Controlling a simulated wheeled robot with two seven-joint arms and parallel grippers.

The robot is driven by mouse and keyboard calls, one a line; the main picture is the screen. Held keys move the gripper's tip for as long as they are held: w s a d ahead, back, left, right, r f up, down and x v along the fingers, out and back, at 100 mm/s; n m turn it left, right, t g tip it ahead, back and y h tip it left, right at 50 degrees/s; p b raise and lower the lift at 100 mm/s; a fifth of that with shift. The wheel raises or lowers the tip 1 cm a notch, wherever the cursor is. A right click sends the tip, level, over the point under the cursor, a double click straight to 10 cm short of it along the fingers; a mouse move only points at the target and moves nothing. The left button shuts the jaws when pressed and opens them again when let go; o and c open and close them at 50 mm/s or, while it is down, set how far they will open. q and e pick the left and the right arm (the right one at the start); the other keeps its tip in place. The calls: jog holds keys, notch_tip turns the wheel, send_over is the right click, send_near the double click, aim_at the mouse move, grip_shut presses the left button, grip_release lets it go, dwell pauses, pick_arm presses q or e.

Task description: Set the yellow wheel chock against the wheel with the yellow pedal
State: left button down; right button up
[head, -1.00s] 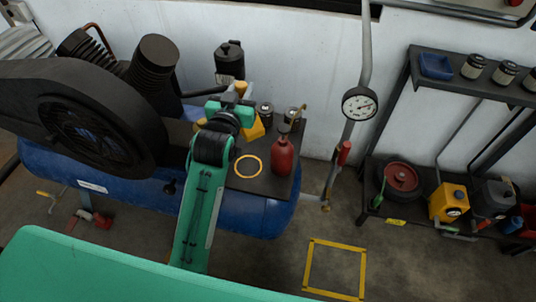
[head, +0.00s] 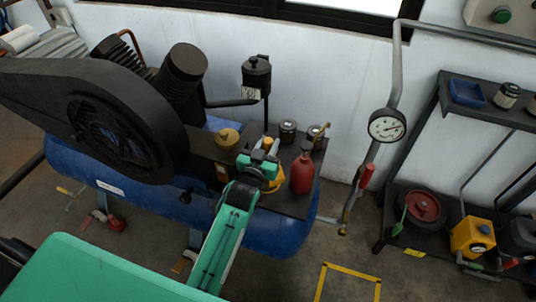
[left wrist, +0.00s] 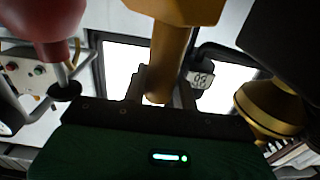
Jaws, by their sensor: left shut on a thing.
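My left gripper (head: 264,158) is over the black platform of the compressor, shut on a yellow thing with a narrow post handle and a wider block, which looks like the yellow wheel chock (left wrist: 172,12). In the left wrist view the post sits between the fingers. The chock overlaps the yellow ring marked on the platform; I cannot tell whether it touches the platform. A yellow pedal (head: 66,191) shows on the floor at the left. A second yellowish piece (head: 181,264) is low by the tank, partly hidden. The wheels are hardly visible. My right gripper is not in view.
A red bottle (head: 302,170) stands close right of the gripper, a brass-coloured pot (head: 228,138) to its left, cans (head: 288,132) behind. The blue tank (head: 275,235) is below. A gauge pipe (head: 387,126) and shelf rack (head: 440,235) stand right. A yellow floor square (head: 350,270) is empty.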

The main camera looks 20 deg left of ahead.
pick_arm(q)
notch_tip(320, 180, down, 4)
jog(key=shift+r, duration=0.1)
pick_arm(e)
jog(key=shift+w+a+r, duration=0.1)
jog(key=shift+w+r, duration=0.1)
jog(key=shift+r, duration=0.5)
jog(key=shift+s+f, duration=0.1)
pick_arm(q)
jog(key=c, duration=1.2)
grip_release()
jog(key=shift+c, duration=0.2)
jog(key=shift+o, duration=0.7)
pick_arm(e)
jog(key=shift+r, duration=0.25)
